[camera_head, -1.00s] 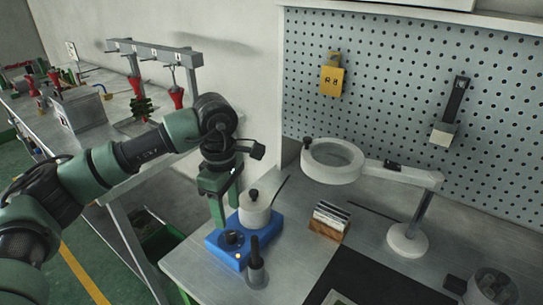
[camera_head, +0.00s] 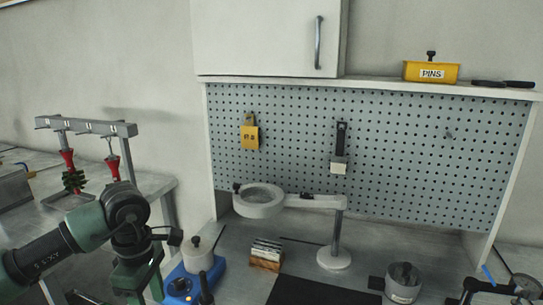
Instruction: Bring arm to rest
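My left arm comes in from the left. Its green and black gripper (camera_head: 141,288) points down at the bottom edge, left of the blue wax heater (camera_head: 180,283). Its fingers look apart, with nothing seen between them; the tips run out of the picture. The heater carries a white pot (camera_head: 199,256) with a dark knob and stands on the workbench. My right arm and gripper are not in view.
A ring magnifier (camera_head: 259,197) on a stand rises over the bench. Near it are a wooden block with plates (camera_head: 267,254), a dark mat (camera_head: 318,292) and a grey tin (camera_head: 403,280). A pegboard (camera_head: 420,150) closes the back. A rack (camera_head: 90,127) stands left.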

